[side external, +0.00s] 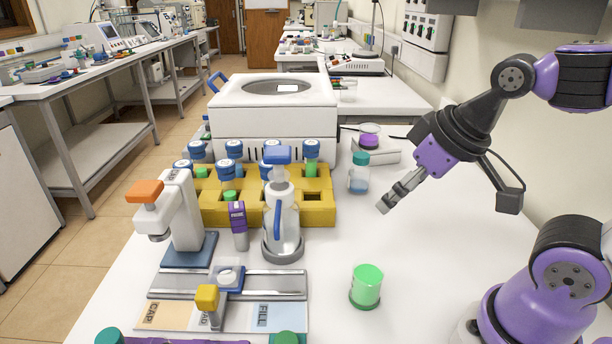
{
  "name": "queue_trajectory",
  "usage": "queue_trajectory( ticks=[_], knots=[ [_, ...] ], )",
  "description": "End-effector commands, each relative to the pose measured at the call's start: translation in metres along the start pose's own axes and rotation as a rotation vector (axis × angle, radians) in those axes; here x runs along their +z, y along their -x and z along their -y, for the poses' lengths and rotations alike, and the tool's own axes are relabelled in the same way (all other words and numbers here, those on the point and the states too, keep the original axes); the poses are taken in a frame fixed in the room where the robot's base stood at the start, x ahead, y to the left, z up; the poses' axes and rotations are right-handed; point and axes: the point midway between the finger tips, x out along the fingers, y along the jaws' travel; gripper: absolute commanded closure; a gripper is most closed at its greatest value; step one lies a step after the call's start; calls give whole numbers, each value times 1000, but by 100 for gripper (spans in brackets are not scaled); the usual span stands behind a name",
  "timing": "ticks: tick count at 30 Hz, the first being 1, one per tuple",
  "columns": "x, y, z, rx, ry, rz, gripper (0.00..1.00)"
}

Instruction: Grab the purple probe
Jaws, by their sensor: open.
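A small purple-topped upright piece (238,214) with a grey lower body stands on the bench in front of the yellow rack, left of the white pump bottle. It looks like the purple probe, but its label is too small to read. My gripper (384,206) is open and empty. It is above the clear bench to the right of the pump bottle, well apart from the purple piece, and points down and left.
The yellow rack (318,216) holds several blue-capped vials. The pump bottle (282,225) and the white press (185,215) flank the purple piece. A green jar (366,284) stands in front, and a teal-capped bottle (359,172) behind my gripper. Bench space right is clear.

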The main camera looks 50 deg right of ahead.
Motion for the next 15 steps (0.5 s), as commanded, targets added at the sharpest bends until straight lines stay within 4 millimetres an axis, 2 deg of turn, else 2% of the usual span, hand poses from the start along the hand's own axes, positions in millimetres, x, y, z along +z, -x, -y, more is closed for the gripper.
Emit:
queue_trajectory(
  ticks=[10, 13, 15],
  knots=[
    [-5, 1, 1, -1, -2, -3, 29],
    [-26, 2, 4, -5, -16, -15, 29],
    [-54, 2, 10, -12, -34, -32, 29]
  ],
)
